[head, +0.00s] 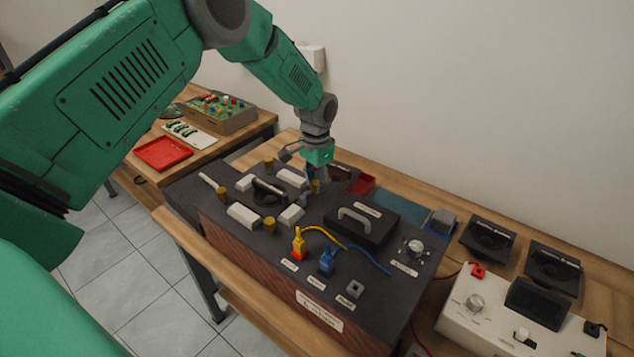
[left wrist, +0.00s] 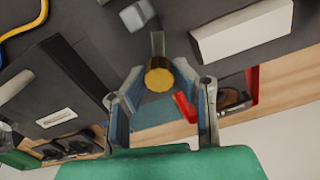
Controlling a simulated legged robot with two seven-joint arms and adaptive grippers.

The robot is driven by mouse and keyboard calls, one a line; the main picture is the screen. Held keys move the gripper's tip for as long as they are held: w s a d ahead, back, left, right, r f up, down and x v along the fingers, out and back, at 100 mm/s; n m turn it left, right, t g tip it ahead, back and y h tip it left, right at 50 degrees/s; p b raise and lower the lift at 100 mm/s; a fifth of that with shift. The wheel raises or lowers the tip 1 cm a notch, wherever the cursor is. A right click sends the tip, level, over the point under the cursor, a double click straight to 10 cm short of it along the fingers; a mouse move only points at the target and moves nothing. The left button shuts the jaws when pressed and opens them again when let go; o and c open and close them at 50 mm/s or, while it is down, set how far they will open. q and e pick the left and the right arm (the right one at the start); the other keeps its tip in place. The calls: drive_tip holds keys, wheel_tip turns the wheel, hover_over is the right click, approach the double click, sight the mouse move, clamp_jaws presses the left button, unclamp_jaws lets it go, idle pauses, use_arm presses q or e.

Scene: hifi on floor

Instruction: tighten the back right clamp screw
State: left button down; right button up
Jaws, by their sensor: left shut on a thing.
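The back right clamp screw shows in the left wrist view as a round brass knob (left wrist: 159,77) on a grey stem, between my fingertips. In the head view a brass bit of it (head: 315,187) shows at my left gripper (head: 310,188), which reaches down from above onto the dark top of the hi-fi unit (head: 385,262). My left gripper is shut on the knob, with one finger on each side; it also shows in the left wrist view (left wrist: 160,78). Other brass screws stand at the back left (head: 268,162), front left (head: 222,193) and front right (head: 269,225). My right gripper is out of view.
White blocks (head: 243,216) stand around the clamps. A black lid with a grey handle (head: 355,220) lies to the right, near yellow (head: 298,246) and blue (head: 327,262) plugs with cables. A red tray (head: 163,153) lies on the left table. A wall is behind.

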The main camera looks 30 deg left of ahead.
sight(315, 181)
use_arm(q)
drive_tip(key=shift+m, duration=2.3)
drive_tip(key=c, duration=1.3)
unclamp_jaws()
drive_tip(key=shift+a, duration=0.1)
wheel_tip(315, 181, up, 12)
drive_tip(key=shift+w+f, duration=0.1)
drive_tip(key=shift+a, duration=0.1)
